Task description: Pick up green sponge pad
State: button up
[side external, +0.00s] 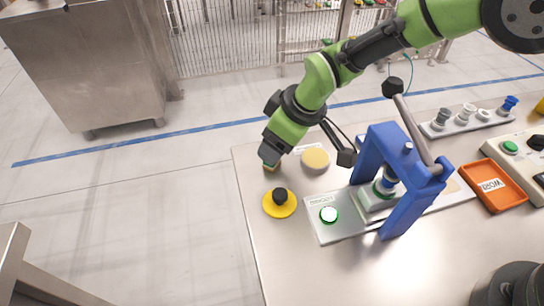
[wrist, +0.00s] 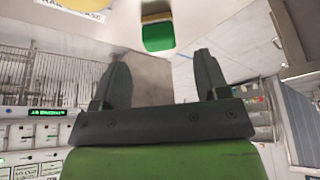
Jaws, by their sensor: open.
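The green sponge pad (wrist: 158,38) shows in the wrist view at the top middle, green with a yellowish-tan layer along its upper edge. It lies on the pale table top close to the table's edge. My gripper (wrist: 162,60) is open and empty, with its two dark fingers apart; the pad appears beyond the fingertips, between their lines. In the side external view my gripper (side external: 268,156) is low over the table's left edge, and only a small part of the pad (side external: 270,167) shows just below it. I cannot tell whether they touch.
A round tan pad (side external: 315,159) lies right of my gripper, and a yellow disc with a black knob (side external: 280,202) lies in front. A blue press (side external: 405,205) stands further right, with an orange tray (side external: 492,185) beyond it. Open floor lies left of the table.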

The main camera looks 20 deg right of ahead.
jog(key=shift+x, duration=2.65)
jog(key=shift+s, duration=0.15)
jog(key=shift+c, duration=0.5)
jog(key=shift+d, duration=0.1)
jog(key=c, duration=1)
jog(key=shift+o, duration=0.2)
jog(key=shift+r, duration=0.1)
